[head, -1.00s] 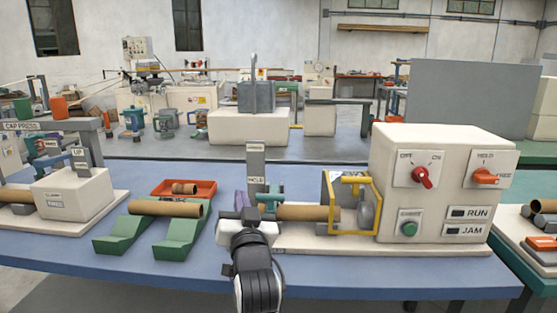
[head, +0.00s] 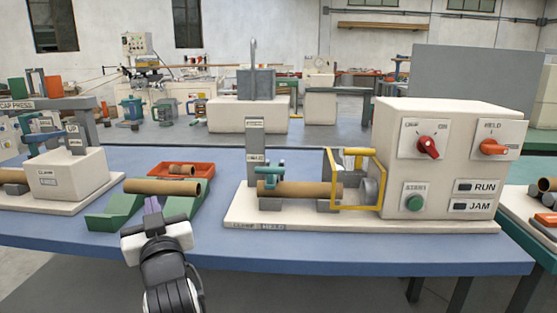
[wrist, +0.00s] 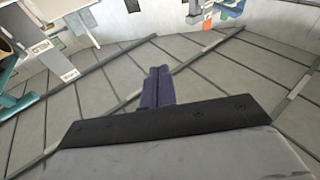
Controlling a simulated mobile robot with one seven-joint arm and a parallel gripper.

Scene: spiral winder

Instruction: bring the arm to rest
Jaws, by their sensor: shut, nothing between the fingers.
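My gripper (head: 152,205) is in front of the green cradle in the head view, over the blue table's front part. Its fingers are shut and hold nothing. In the wrist view the shut purple fingers (wrist: 157,86) point out over grey floor. The spiral winder (head: 440,160) stands to the right, with a brown cardboard tube (head: 300,190) lying along its base under a teal clamp. My arm comes up from the bottom of the head view and stands apart from the winder.
A second brown tube (head: 162,186) lies on the green cradle (head: 112,216), just behind my gripper. An orange tray (head: 205,170) with short tube pieces is behind it. The cap press (head: 75,170) is at the left. The blue table's front strip (head: 350,256) is bare.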

